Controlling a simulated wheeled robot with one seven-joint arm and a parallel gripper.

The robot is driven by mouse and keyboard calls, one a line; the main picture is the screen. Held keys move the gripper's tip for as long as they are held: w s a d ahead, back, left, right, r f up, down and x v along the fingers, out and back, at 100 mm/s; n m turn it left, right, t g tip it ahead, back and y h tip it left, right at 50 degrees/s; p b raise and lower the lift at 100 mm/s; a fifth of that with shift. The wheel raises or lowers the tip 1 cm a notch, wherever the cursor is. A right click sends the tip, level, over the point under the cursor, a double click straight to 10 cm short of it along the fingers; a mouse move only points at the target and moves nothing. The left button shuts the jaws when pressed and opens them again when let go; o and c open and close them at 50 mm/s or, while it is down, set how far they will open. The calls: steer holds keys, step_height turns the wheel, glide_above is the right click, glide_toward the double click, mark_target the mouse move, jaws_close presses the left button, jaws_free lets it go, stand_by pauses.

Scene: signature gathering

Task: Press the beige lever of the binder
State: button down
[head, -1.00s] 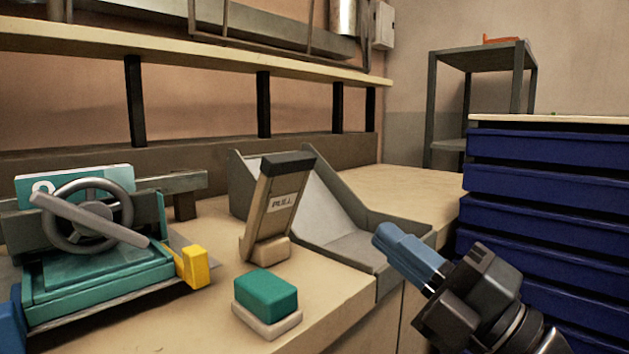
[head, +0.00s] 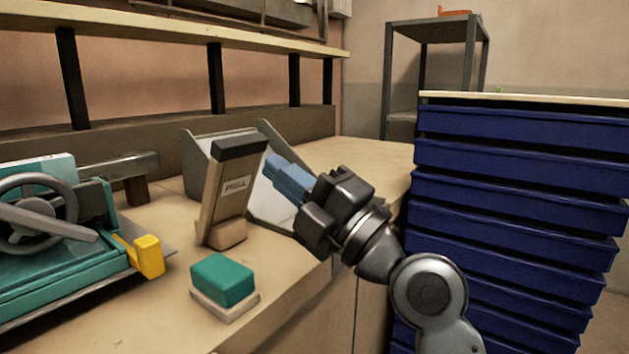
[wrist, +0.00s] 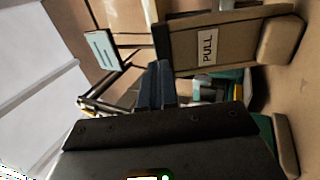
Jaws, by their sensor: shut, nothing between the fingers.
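The beige lever (head: 226,201) with a dark top and a "PULL" label stands upright, leaning a little, on the workbench. In the wrist view the lever (wrist: 227,45) lies sideways at the upper right, with its label readable. My gripper (head: 275,172) has blue fingers, shut and empty, just right of the lever's upper part. A gap seems to show between fingertips and lever; contact cannot be told for sure. In the wrist view the dark blue fingers (wrist: 155,85) sit just left of the lever. No separate binder is clearly recognisable.
A teal block on a pale base (head: 223,283) stands in front of the lever. A teal press with a wheel (head: 70,250) and yellow handle (head: 149,256) is at left. A grey tray (head: 270,205) lies behind my gripper. Blue drawers (head: 520,190) stand at right.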

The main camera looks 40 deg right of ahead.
mark_target(249, 146)
steer(key=shift+p+x, duration=0.6)
steer(key=shift+x, duration=1.25)
